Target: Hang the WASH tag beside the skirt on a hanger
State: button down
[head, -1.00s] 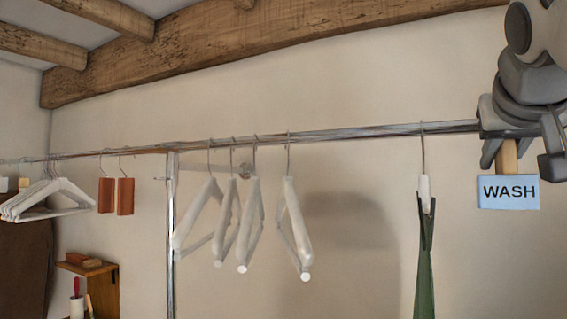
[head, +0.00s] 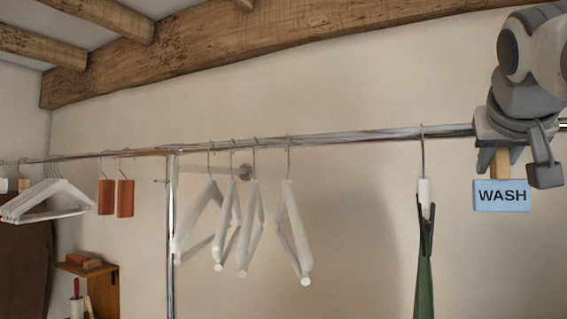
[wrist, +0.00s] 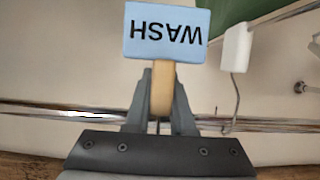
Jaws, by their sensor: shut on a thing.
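The WASH tag is a light blue plate (head: 502,195) with black letters, below a wooden stem, at the right of the head view. My gripper (head: 499,165) is shut on the wooden stem, in front of or at the rail. In the wrist view the tag (wrist: 167,33) appears upside down beyond my gripper (wrist: 161,95). The green skirt (head: 425,285) hangs from a white hanger (head: 424,190) on the rail, to the left of the tag. The skirt (wrist: 235,12) and hanger (wrist: 238,48) also show in the wrist view. The tag is apart from both. Whether its hook touches the rail is hidden.
The metal rail (head: 350,134) runs across the view. Several empty white hangers (head: 293,230) hang mid-rail, with more (head: 45,198) at far left beside two reddish-brown blocks (head: 125,198). A wooden beam (head: 200,50) lies above. The rail between the skirt and the mid hangers is clear.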

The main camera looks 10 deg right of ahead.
jog(key=f+b+x, duration=0.1)
jog(key=x, duration=0.5)
jog(key=shift+f+b, duration=0.2)
jog(key=shift+b, duration=0.15)
dwell(0.5)
jog(key=shift+w+f, duration=0.15)
jog(key=shift+f, duration=0.2)
dwell(0.6)
jog(key=c, duration=0.7)
grip_release()
jog(key=shift+r, duration=0.1)
jog(key=b+v, duration=0.1)
jog(key=v, duration=1.6)
jog(key=shift+s+b, duration=0.25)
jog(key=shift+b, duration=0.05)
